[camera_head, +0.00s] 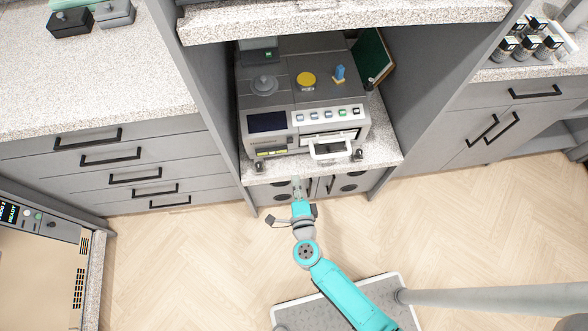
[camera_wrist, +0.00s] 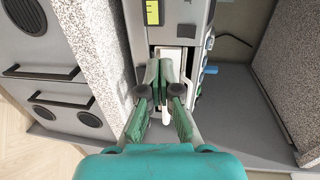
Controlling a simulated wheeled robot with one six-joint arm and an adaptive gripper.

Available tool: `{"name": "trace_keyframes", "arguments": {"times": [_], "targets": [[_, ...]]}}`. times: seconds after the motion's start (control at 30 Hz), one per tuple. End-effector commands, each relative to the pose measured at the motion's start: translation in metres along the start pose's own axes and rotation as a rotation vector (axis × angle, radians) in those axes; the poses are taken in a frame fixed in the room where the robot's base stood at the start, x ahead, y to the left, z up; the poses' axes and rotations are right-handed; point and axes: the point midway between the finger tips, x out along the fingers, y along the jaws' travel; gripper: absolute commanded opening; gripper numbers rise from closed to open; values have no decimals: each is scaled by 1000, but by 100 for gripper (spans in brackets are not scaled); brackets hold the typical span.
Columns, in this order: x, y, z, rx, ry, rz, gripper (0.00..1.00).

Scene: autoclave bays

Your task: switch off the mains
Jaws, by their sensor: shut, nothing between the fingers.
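A grey autoclave (camera_head: 290,90) stands in a bay on a speckled counter. Its front has a dark display (camera_head: 267,122), a row of small buttons (camera_head: 320,114) and a white handle-like frame (camera_head: 332,149) jutting out at the lower right. I cannot make out which control is the mains switch. My gripper (camera_head: 297,184) is shut and empty, low in front of the bay. In the wrist view its green fingers (camera_wrist: 160,85) are together and overlap a white part of the autoclave's front (camera_wrist: 176,56); I cannot tell whether they touch it.
The bay's side walls and the overhead speckled shelf (camera_head: 340,18) enclose the autoclave. Cupboard doors with dark round vents (camera_head: 349,187) are below it. Drawer units stand on both sides, with vials (camera_head: 530,45) at the upper right. The wooden floor in front is largely clear.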

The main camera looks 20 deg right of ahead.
Motion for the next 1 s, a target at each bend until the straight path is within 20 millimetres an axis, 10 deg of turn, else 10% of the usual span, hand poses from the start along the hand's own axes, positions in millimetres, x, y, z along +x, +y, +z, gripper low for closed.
{"name": "trace_keyframes", "arguments": {"times": [1.0], "targets": [[-29,7,-5,-16,0,-6,0]]}}
